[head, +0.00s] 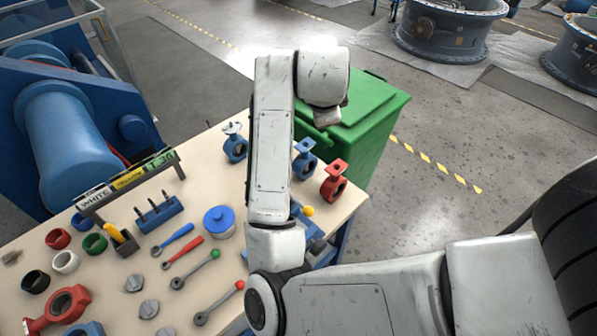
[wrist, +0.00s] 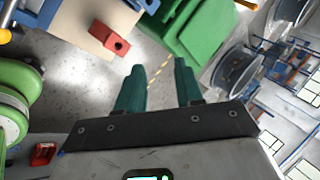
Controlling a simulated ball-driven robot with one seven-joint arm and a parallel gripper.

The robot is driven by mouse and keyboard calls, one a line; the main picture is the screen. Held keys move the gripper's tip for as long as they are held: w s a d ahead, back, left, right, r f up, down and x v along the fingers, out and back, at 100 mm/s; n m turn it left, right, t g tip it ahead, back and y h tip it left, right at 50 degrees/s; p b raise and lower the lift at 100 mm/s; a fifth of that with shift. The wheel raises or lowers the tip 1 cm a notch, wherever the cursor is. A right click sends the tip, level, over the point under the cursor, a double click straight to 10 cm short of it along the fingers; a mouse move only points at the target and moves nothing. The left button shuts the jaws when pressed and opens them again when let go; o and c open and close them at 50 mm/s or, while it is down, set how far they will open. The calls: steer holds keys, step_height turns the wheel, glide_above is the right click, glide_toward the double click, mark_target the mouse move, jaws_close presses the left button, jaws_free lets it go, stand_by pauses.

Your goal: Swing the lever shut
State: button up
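A yellow ball knob (head: 308,210) shows at the table's right side, next to blue metal parts (head: 318,245) partly hidden behind my arm. I cannot tell for sure that it is a valve lever's end. Several loose levers lie on the table: a blue one (head: 178,236), a red one (head: 187,248), a green-knobbed one (head: 195,270) and a red-knobbed one (head: 218,303). In the wrist view my gripper (wrist: 159,82) is open, its two green fingers apart with only floor between them. In the head view its fingers are hidden.
Blue valves (head: 235,145) (head: 304,160) and a red valve (head: 334,182) stand along the table's back right edge. A red valve body (head: 66,304) lies front left. A green bin (head: 365,125) stands behind the table. A blue pot (head: 219,221) sits mid-table.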

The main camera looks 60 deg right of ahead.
steer(key=s+a+f+m+g+y, duration=0.1)
steer(key=a+f+m+g+y, duration=0.1)
steer(key=a+f+m+y, duration=0.45)
steer(key=m, duration=0.5)
glide_toward(308, 211)
steer(key=w+d, duration=0.2)
steer(key=w, duration=0.2)
steer(key=shift+g, duration=0.4)
steer(key=shift+f+b, duration=3.35)
steer(key=shift+f, duration=1.3)
steer(key=shift+c, duration=0.4)
jaws_close()
